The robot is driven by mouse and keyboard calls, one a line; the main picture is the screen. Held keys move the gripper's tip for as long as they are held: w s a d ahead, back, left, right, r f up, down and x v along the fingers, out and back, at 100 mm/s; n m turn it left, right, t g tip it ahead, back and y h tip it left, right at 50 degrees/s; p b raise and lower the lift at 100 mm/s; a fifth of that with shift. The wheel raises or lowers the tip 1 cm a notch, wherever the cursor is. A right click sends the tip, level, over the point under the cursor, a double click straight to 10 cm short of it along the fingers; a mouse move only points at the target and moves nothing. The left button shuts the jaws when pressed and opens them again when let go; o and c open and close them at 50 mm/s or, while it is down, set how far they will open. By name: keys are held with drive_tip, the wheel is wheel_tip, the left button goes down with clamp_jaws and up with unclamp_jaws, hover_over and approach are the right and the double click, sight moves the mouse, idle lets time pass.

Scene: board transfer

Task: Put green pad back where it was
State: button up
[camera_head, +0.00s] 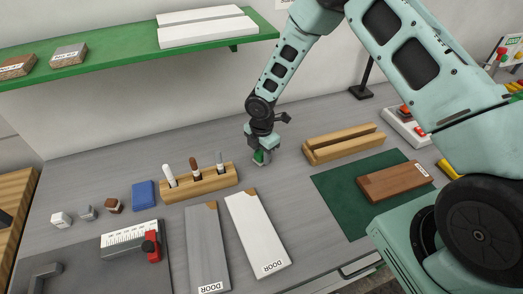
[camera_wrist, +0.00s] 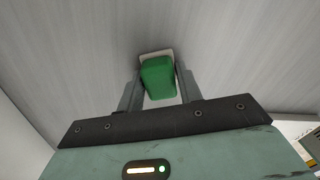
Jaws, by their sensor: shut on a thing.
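The green pad (camera_wrist: 158,78) is between the two fingers of my gripper (camera_wrist: 158,92) in the wrist view. The fingers are shut on it, and a pale edge shows at its far side. In the head view the green pad (camera_head: 259,157) shows under my gripper (camera_head: 261,160), low at the grey table, right of the wooden pen holder. I cannot tell whether the pad touches the table. A blue pad (camera_head: 144,195) lies on the table left of the pen holder.
The wooden holder (camera_head: 206,186) with several markers stands left of my gripper. A grooved wooden block (camera_head: 345,146) is to the right. Grey (camera_head: 207,250) and white (camera_head: 258,235) DOOR boards lie in front. A brown board (camera_head: 385,184) rests on a green mat (camera_head: 337,212). A green shelf (camera_head: 120,58) hangs above.

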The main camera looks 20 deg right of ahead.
sight(261, 153)
drive_tip(key=shift+f, duration=0.1)
drive_tip(key=o, duration=1.1)
wheel_tip(261, 153, up, 8)
drive_tip(key=shift+f+b, duration=0.2)
drive_tip(key=shift+b, duration=1.05)
drive_tip(key=s+a+r+m, duration=0.3)
drive_tip(key=s+r, duration=0.4)
drive_tip(key=s+a+r+m, duration=0.4)
drive_tip(key=s+r, duration=0.3)
drive_tip(key=s+r+m, duration=0.3)
drive_tip(key=s+m, duration=0.1)
drive_tip(key=s, duration=0.4)
drive_tip(key=s+r+m, duration=0.3)
drive_tip(key=s, duration=0.6)
drive_tip(key=shift+d+m+y, duration=0.3)
drive_tip(key=shift+m, duration=0.1)
